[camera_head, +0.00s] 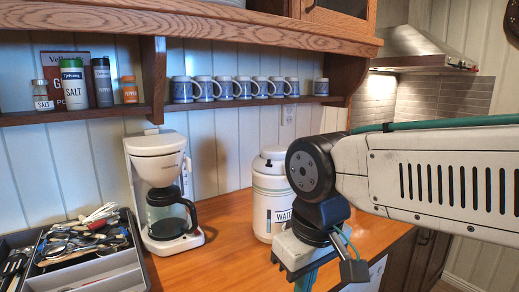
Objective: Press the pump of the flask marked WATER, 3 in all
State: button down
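The flask marked WATER (267,195) is a white canister standing on the wooden counter, right of the coffee maker. Its label is partly covered by my arm, so only the first letters show. Its rounded lid with the pump top (271,156) is visible at the upper end, and nothing of mine is seen above it. My gripper (305,279) hangs at the end of my arm in front of the flask, to its lower right in the picture. Its fingertips run toward the bottom edge and are not clear, so I cannot tell whether they are open or shut.
A white coffee maker (160,165) with a glass jug stands left of the flask. A grey utensil tray (122,272) full of cutlery is at the lower left. A shelf (215,104) with mugs and spice jars hangs above. The counter (215,260) in front is clear.

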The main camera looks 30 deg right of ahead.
notch_tip(320, 180, up, 24)
jog(key=t+h, duration=0.5)
jog(key=h, duration=0.2)
send_over(275, 149)
jog(key=shift+s+a, duration=0.1)
jog(key=shift+f, duration=0.15)
jog(key=shift+f, duration=4.3)
jog(key=shift+f, duration=0.1)
jog(key=shift+f, duration=0.35)
